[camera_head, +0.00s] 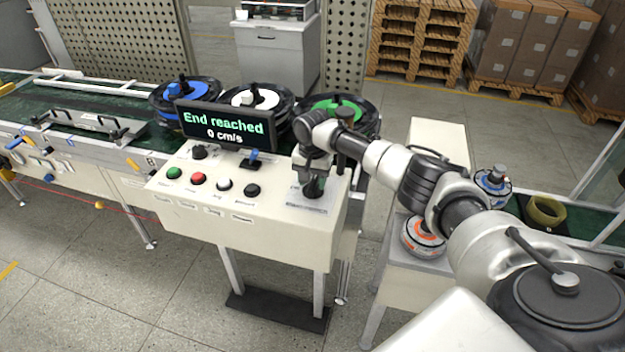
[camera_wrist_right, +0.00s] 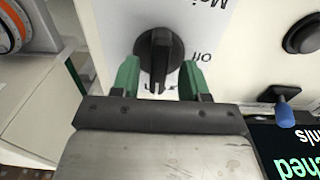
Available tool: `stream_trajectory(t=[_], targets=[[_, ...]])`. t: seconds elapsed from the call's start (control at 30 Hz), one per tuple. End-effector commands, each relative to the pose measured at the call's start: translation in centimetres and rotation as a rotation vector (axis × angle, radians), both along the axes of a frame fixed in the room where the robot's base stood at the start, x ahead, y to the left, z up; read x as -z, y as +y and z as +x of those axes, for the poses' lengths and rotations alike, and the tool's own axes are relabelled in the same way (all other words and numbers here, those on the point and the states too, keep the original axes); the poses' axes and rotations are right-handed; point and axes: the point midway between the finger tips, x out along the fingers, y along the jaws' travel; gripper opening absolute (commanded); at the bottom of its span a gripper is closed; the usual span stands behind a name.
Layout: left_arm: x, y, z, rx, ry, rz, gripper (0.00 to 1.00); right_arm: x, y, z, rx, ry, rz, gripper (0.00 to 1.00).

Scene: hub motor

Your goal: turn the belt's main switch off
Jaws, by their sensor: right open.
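The main switch is a black rotary knob (camera_wrist_right: 158,55) on a white label with the printed words "Main" and "off", partly hidden. In the right wrist view my right gripper (camera_wrist_right: 158,78) is open, with its green fingers on either side of the knob's lower part; I cannot tell whether they touch it. In the head view the right gripper (camera_head: 313,182) is over the right end of the white control panel (camera_head: 250,228), at the knob. My left gripper is not in view.
The panel carries green (camera_head: 173,173), red (camera_head: 198,178), white and black buttons and a small blue-tipped lever (camera_head: 253,156). A display (camera_head: 226,124) behind reads "End reached 0 cm/s". A side table (camera_head: 415,262) stands right of the panel.

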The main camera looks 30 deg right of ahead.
Motion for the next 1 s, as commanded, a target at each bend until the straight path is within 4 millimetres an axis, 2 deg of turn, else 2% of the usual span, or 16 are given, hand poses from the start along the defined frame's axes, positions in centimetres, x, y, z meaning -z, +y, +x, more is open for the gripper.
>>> stream_trajectory(t=[0.03, 0.13, 0.27, 0.4, 0.47, 0.7, 1.0], targets=[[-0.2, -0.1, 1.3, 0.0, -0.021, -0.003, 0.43, 0.5, 0.0, 0.0, 0.0, 0.001, 0.0, 0.45], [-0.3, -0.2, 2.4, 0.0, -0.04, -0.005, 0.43, 1.0, 0.0, 0.0, -0.001, 0.0, 0.0, 0.45], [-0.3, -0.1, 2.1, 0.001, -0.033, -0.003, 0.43, 1.2, 0.0, 0.0, -0.001, -0.001, 0.0, 0.45], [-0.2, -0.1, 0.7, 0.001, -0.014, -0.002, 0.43, 1.2, 0.0, 0.0, -0.001, -0.001, 0.001, 0.45], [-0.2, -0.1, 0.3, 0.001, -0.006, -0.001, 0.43, 1.2, 0.0, 0.0, -0.001, -0.001, 0.001, 0.39], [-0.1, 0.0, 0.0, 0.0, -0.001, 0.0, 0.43, 1.2, 0.0, 0.0, -0.001, -0.001, 0.001, 0.02], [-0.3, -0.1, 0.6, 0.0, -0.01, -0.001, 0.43, 1.1, 0.0, 0.0, -0.024, 0.001, 0.001, 0.0]])
